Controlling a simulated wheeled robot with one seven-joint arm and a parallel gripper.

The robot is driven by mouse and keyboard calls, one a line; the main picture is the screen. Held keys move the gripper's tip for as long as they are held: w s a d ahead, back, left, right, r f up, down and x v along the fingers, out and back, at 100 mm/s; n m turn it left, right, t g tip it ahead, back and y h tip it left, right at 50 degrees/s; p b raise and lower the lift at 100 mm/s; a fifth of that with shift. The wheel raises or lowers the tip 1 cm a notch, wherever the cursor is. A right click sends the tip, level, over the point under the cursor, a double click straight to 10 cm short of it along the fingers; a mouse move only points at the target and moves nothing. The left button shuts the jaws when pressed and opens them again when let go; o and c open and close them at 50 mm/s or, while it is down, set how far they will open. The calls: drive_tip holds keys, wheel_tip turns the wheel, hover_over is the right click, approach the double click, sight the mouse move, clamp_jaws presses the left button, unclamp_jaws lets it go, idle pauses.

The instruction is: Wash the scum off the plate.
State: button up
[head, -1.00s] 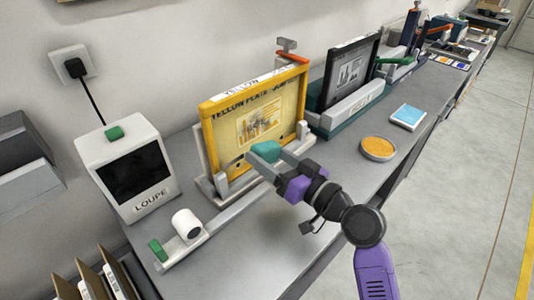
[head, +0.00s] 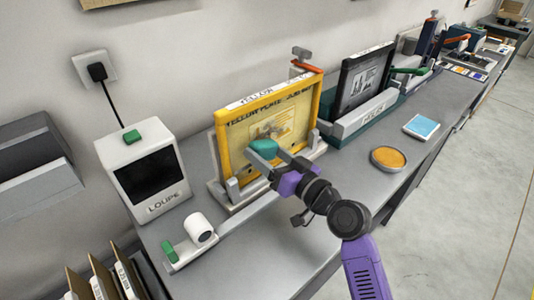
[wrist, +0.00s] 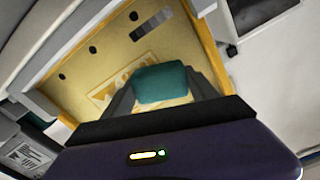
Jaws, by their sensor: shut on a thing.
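The yellow plate (head: 300,112) stands upright in a yellow frame on a grey stand, with lettering along its top and a printed picture in its middle. In the wrist view the plate (wrist: 118,60) shows dark round spots and a strip of grey patches. My gripper (head: 270,157) is shut on a teal pad (head: 262,147) in front of the plate's lower middle. The pad also shows between the fingers in the wrist view (wrist: 162,83) and covers part of the picture. I cannot tell whether it touches the plate. The plate's surface looks hazy; scum is not clearly distinguishable.
A loupe box (head: 146,176) and a white roll on a small stand (head: 199,228) are at left. A dark-framed plate (head: 362,80) stands behind at right. A round orange dish (head: 388,158) and a blue pad (head: 421,126) lie on the grey bench (head: 345,165).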

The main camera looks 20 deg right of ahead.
sight(292, 122)
drive_tip(key=shift+x, duration=1.1)
idle(0.4)
drive_tip(key=shift+w+d+f+b, duration=0.1)
drive_tip(key=shift+w+d+b, duration=0.05)
drive_tip(key=shift+d+b, duration=0.4)
drive_tip(key=shift+w+d+f+b, duration=0.1)
drive_tip(key=shift+w+d+b, duration=0.05)
drive_tip(key=shift+d+b, duration=0.4)
drive_tip(key=shift+w+d+r+b, duration=0.1)
drive_tip(key=shift+w+d+b, duration=0.1)
drive_tip(key=shift+d, duration=0.15)
drive_tip(key=shift+w+d+r+b, duration=0.1)
drive_tip(key=shift+d+b, duration=0.1)
drive_tip(key=shift+d, duration=0.2)
drive_tip(key=shift+w+d+f+b, duration=0.1)
drive_tip(key=shift+d+f+b, duration=0.05)
drive_tip(key=shift+d+b, duration=0.35)
drive_tip(key=shift+w+d+b, duration=0.55)
drive_tip(key=shift+d+b, duration=0.55)
drive_tip(key=shift+d, duration=0.35)
drive_tip(key=shift+w+d+b, duration=0.5)
drive_tip(key=shift+d+b, duration=0.55)
drive_tip(key=shift+d, duration=0.35)
drive_tip(key=shift+w+d+b, duration=0.55)
drive_tip(key=shift+d+b, duration=0.55)
drive_tip(key=shift+d, duration=0.35)
drive_tip(key=shift+s, duration=0.1)
